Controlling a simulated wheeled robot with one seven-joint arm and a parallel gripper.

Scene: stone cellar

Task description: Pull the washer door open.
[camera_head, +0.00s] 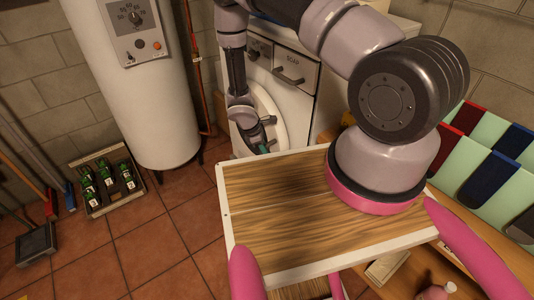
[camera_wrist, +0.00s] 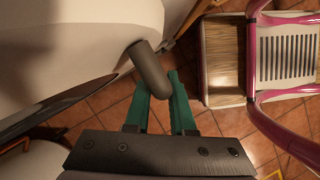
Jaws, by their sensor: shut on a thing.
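The white washer (camera_head: 296,98) stands at the back, behind my wooden-topped body. Its round white door (camera_head: 277,118) shows low on its front, partly covered by my arm. I cannot tell whether the door stands ajar. In the wrist view, the door (camera_wrist: 60,50) fills the upper left as a pale curved surface. A dark grey rounded handle (camera_wrist: 148,70) sticks out from it between the green fingers of my gripper (camera_wrist: 160,95). The gripper is shut on this handle. The handle is hidden in the head view.
A white boiler (camera_head: 138,80) stands left of the washer.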

